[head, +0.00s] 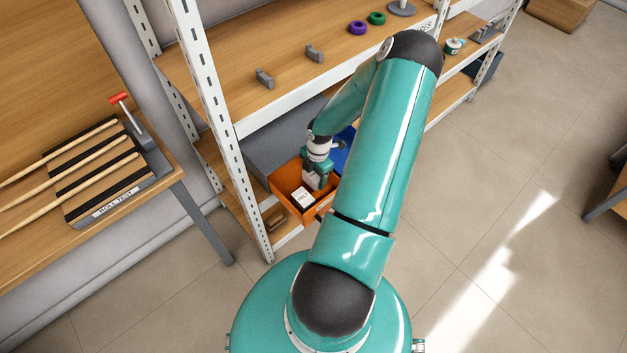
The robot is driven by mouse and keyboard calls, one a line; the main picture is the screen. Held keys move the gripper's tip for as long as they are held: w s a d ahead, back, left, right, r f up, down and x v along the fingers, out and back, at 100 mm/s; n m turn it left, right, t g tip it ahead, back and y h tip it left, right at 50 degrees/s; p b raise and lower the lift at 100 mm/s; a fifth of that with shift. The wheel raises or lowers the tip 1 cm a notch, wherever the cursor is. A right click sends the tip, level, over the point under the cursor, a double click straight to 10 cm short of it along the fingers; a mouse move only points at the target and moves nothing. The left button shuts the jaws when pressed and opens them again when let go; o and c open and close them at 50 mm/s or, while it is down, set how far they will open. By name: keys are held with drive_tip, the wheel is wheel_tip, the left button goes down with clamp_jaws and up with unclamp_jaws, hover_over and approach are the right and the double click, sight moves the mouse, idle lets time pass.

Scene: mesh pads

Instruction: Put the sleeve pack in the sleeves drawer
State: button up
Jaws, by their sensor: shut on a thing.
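An open orange drawer (283,184) stands on the lower shelf of the rack, left of my arm. A small white pack with dark print (302,196) is inside the drawer's outline, close to its front. I take it for the sleeve pack, but the print is too small to read. My gripper (313,184) reaches down into the drawer and is shut on the pack at its upper right side. I cannot tell whether the pack touches the drawer floor. The drawer's front label is mostly hidden by my arm.
A blue bin (344,150) is partly hidden right of the drawer. White rack posts (222,110) and the upper shelf (290,85), with grey brackets and purple and green rings (357,27), stand close by. A bench (60,100) is at left. The floor at right is clear.

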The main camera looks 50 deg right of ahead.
sight(313, 181)
drive_tip(key=shift+w+f, duration=0.15)
drive_tip(key=shift+f, duration=1.5)
drive_tip(key=shift+f, duration=0.15)
drive_tip(key=o, duration=1)
drive_tip(key=r, duration=0.4)
drive_tip(key=d+r, duration=0.1)
drive_tip(key=r, duration=0.7)
drive_tip(key=shift+d+r, duration=0.15)
